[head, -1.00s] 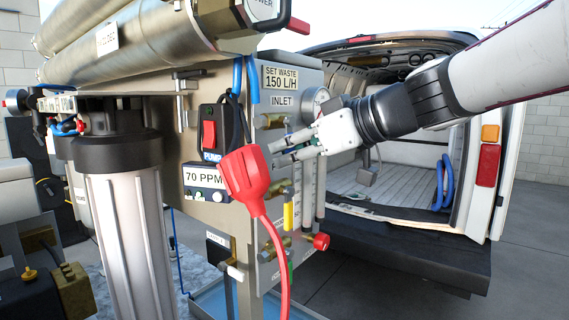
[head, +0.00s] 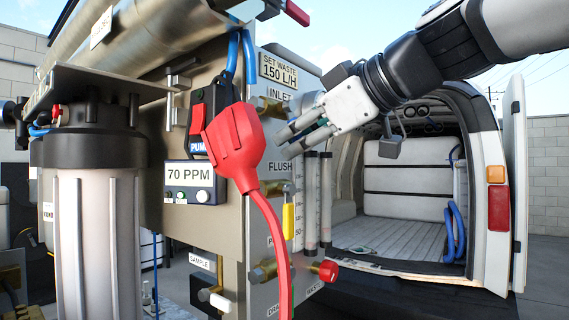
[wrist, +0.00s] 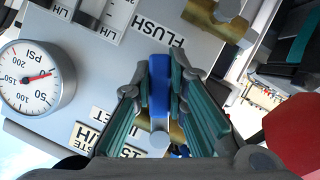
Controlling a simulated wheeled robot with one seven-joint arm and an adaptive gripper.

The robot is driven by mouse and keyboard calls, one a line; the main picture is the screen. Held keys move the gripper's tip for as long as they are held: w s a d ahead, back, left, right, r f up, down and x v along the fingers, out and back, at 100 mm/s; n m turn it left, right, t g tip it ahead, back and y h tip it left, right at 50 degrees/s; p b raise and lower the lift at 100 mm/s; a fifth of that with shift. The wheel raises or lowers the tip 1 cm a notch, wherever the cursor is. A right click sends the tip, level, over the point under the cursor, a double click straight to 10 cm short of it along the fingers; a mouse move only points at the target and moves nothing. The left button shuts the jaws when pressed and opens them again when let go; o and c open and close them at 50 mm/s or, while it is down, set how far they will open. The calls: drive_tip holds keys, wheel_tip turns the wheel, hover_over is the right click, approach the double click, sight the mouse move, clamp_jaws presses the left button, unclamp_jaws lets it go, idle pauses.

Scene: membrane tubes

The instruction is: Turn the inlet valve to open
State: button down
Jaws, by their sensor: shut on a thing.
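The inlet valve has a blue handle (wrist: 159,88), clear in the wrist view, over a brass body (wrist: 177,128). My gripper (head: 287,143) reaches in from the right to the panel below the INLET label (head: 279,95). In the wrist view its teal fingers stand on both sides of the blue handle and are shut on it. The lower end of the handle meets a round pale stem end. In the head view the handle is hidden by the fingers and a red plug (head: 237,143). Brass fittings (head: 271,107) show beside the INLET label.
The red plug and its cable hang in front of the panel, left of my fingers. A pressure gauge (wrist: 37,78) is beside the valve. A yellow-handled valve (head: 288,220) and a red knob (head: 328,271) are lower down. An open van (head: 410,200) stands behind.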

drive_tip(key=n+b, duration=0.1)
drive_tip(key=b, duration=0.1)
drive_tip(key=w+n+t+b, duration=0.1)
drive_tip(key=b, duration=0.2)
drive_tip(key=n+b, duration=0.1)
drive_tip(key=b, duration=0.2)
drive_tip(key=shift+w+d+r+t+h, duration=0.15)
drive_tip(key=shift+d+r+t+h, duration=0.15)
drive_tip(key=shift+d+t+h, duration=0.1)
drive_tip(key=shift+w+d+r+n+t+b, duration=0.15)
drive_tip(key=shift+r+n+t+b, duration=0.3)
drive_tip(key=shift+n+b, duration=0.65)
drive_tip(key=shift+w+d+r+n+t+b, duration=0.15)
drive_tip(key=shift+r+n+t+b, duration=0.3)
drive_tip(key=shift+b, duration=1.2)
drive_tip(key=c, duration=1.6)
unclamp_jaws()
drive_tip(key=shift+o, duration=0.2)
drive_tip(key=v, duration=1.2)
drive_tip(key=shift+r, duration=0.1)
drive_tip(key=shift+c, duration=0.6)
